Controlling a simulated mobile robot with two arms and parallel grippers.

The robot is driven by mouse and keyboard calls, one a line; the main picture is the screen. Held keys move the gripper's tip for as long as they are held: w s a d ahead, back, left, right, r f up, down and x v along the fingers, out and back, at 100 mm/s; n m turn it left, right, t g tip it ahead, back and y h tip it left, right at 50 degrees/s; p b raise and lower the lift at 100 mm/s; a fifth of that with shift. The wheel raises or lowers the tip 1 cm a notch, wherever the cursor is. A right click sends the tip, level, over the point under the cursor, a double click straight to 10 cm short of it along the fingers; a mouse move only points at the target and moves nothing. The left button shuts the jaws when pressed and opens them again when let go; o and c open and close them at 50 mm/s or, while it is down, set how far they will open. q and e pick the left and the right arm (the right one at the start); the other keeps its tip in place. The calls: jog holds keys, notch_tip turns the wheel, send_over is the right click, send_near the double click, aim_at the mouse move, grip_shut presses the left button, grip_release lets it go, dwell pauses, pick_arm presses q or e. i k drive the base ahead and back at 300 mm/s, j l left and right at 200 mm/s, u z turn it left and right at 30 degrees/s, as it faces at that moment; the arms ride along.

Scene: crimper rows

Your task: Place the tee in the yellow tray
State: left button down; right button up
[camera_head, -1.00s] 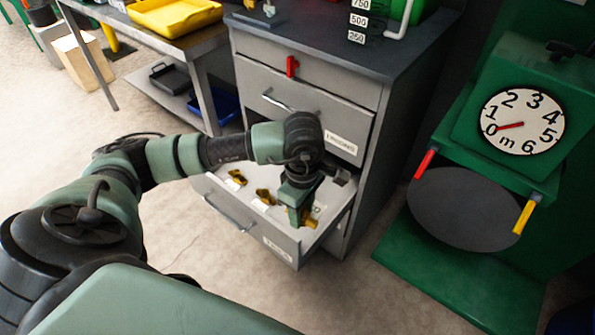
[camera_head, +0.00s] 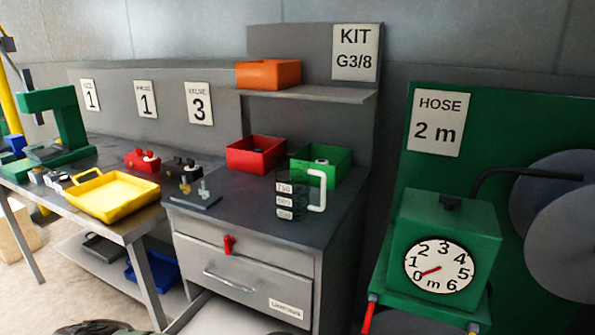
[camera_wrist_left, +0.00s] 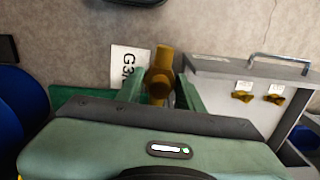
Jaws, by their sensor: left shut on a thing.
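My left gripper (camera_wrist_left: 163,84) shows in the left wrist view, shut on the brass tee (camera_wrist_left: 162,70), which sticks out between its two green fingers. A white card (camera_wrist_left: 126,66) reading "G3" with its end hidden is beside the tee; I cannot tell if it is attached. The yellow tray (camera_head: 112,192) sits on the metal bench at the left of the head view, and looks empty.
The open drawer (camera_wrist_left: 225,72) with two brass fittings lies to the right in the wrist view. On the bench and cabinet stand a red block (camera_head: 143,160), a clear jug (camera_head: 291,196), a red bin (camera_head: 256,155) and a green bin (camera_head: 335,163). A green hose machine (camera_head: 450,225) stands right.

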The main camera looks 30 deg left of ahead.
aim_at(104, 195)
jog(key=j+z, duration=0.2)
jog(key=j, duration=0.2)
jog(key=k+j+z, duration=0.15)
jog(key=j, duration=0.25)
jog(key=k+j+z, duration=0.2)
jog(key=j, duration=0.2)
jog(key=j+z, duration=0.15)
jog(key=j, duration=0.25)
jog(key=k+j, duration=0.15)
jog(key=j, duration=0.25)
jog(key=k+j, duration=0.15)
jog(key=j, duration=0.2)
jog(key=k+j+z, duration=0.1)
jog(key=j, duration=0.3)
jog(key=k+j, duration=0.2)
jog(key=j, duration=0.2)
jog(key=k+j, duration=0.2)
jog(key=j, duration=0.15)
jog(key=k+j+z, duration=0.1)
jog(key=j, duration=0.3)
jog(key=k+j, duration=0.2)
jog(key=j, duration=0.15)
